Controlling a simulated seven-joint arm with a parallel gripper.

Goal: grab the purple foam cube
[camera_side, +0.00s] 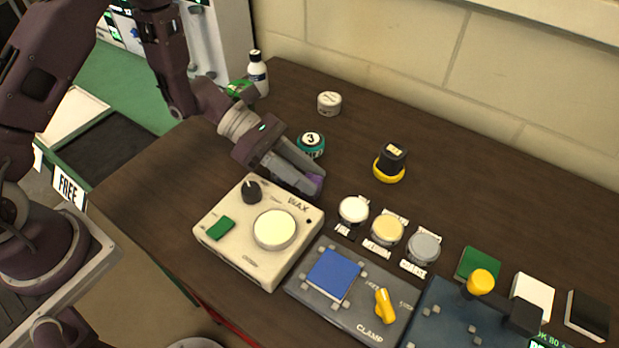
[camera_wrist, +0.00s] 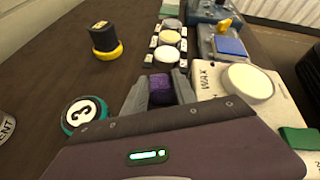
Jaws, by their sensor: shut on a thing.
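The purple foam cube (camera_wrist: 161,90) sits between my two fingers in the wrist view. In the side view only a bit of the cube (camera_side: 314,181) shows at the fingertips, the rest hidden by the fingers. My gripper (camera_side: 305,182) is shut on the cube, low over the table just behind the WAX box. In the wrist view my gripper (camera_wrist: 160,88) has one finger on each side of the cube. I cannot tell whether the cube touches the table.
The cream WAX box (camera_side: 213,230) is close in front of my gripper. A teal tin marked 3 (camera_side: 311,145) stands just behind it. Several round pads (camera_side: 354,209) lie to the right, and a black and yellow applicator (camera_side: 390,164) stands farther back.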

